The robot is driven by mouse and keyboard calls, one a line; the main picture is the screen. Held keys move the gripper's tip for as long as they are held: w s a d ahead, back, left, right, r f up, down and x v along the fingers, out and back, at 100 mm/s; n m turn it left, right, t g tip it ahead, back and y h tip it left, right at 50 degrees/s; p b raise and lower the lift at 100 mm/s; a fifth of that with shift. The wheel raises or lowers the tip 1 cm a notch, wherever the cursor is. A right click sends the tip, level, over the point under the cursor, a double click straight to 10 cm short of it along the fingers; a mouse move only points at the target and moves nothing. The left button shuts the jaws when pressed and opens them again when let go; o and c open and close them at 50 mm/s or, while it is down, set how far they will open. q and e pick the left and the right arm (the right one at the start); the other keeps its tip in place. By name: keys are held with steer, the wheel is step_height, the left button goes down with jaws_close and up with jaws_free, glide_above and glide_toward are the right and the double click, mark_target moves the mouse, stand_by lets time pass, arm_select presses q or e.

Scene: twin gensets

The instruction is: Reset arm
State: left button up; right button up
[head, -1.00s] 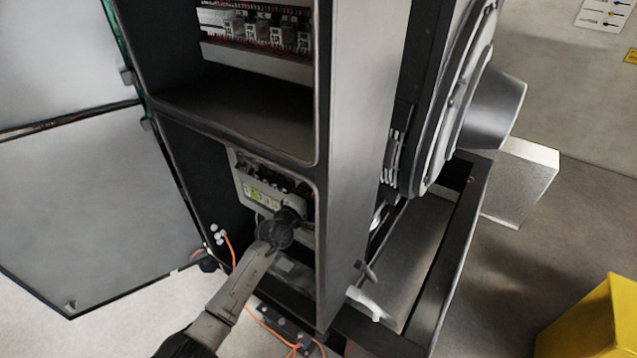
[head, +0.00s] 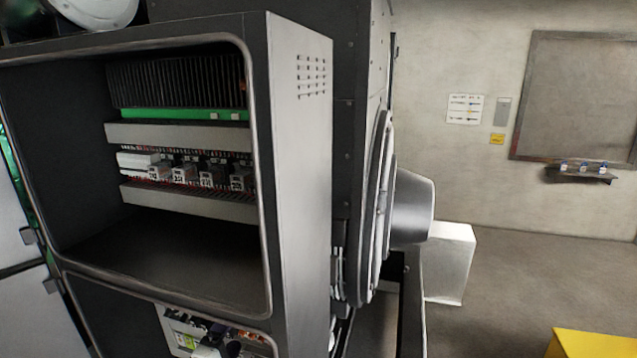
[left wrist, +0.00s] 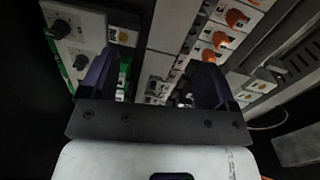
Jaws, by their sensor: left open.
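My left gripper (left wrist: 152,72) is open in the left wrist view, its two dark fingers spread apart with nothing visibly held between them. It is inside the lower compartment of the cabinet, in front of a panel with orange knobs (left wrist: 237,19) on the right and black knobs (left wrist: 80,61) on the left. I cannot tell whether the fingers touch the panel. In the head view only a small dark part of the left gripper (head: 232,349) shows at the bottom edge, by the lower panel (head: 180,327). My right gripper is not in view.
The open cabinet (head: 300,150) has relays (head: 205,178) in its upper compartment. Its door (head: 22,290) stands open at the left. A generator with a grey cone (head: 412,208) is behind it. A white block (head: 450,262) and a yellow object (head: 590,343) stand right, with open floor between.

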arm_select(q)
steer(key=s+a+f+m+g+y, duration=0.1)
steer(key=s+a+f+m+y, duration=0.2)
steer(key=s+m, duration=0.65)
steer(key=s+a+f+m+g+y, duration=0.1)
steer(key=s+f+m+y, duration=0.2)
steer(key=s+m+y, duration=0.65)
steer(key=s+a+f+m+g, duration=0.1)
steer(key=s+a+f+m, duration=0.15)
steer(key=s+m, duration=0.7)
steer(key=s+d+f+n+g+h, duration=0.4)
steer(key=s+n+g, duration=0.1)
steer(key=s, duration=0.5)
steer(key=s+d+f+n+g+h, duration=0.3)
steer(key=s+n+g, duration=0.25)
steer(key=s, duration=0.55)
step_height(320, 180, up, 23)
steer(key=d+p, duration=0.1)
steer(key=p, duration=2.2)
steer(key=shift+s+g, duration=0.35)
steer(key=shift+s, duration=0.1)
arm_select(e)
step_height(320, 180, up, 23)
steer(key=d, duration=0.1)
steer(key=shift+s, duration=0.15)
